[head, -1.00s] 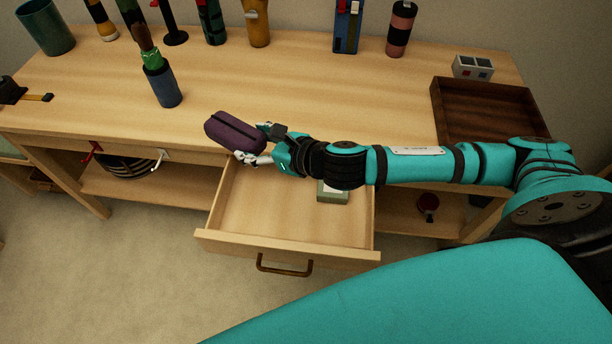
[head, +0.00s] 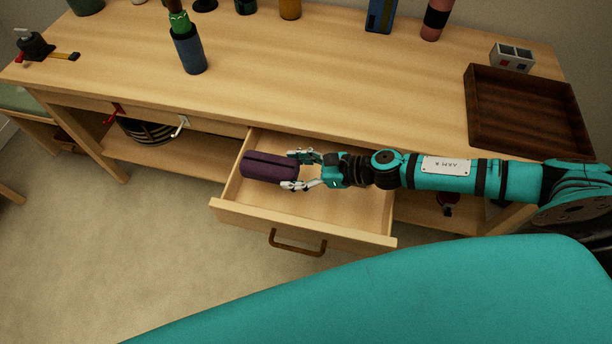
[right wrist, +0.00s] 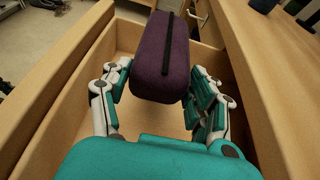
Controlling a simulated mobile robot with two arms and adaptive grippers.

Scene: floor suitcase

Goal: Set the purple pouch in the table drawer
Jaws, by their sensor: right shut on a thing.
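The purple pouch (head: 268,166), with a dark zip line along its top, is over the left part of the open table drawer (head: 300,224). My right gripper (head: 292,170) is shut on the pouch's right end, one finger on each side. In the right wrist view the pouch (right wrist: 163,55) lies between the fingers of my gripper (right wrist: 160,98), with the drawer's walls around and below it. I cannot tell if the pouch touches the drawer floor. My left gripper is not in view.
The wooden table (head: 330,75) carries a dark wooden tray (head: 527,147) at the right, a blue cup (head: 190,52) and several items along the back. A white hook (head: 180,126) and a red one hang at the front edge left of the drawer.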

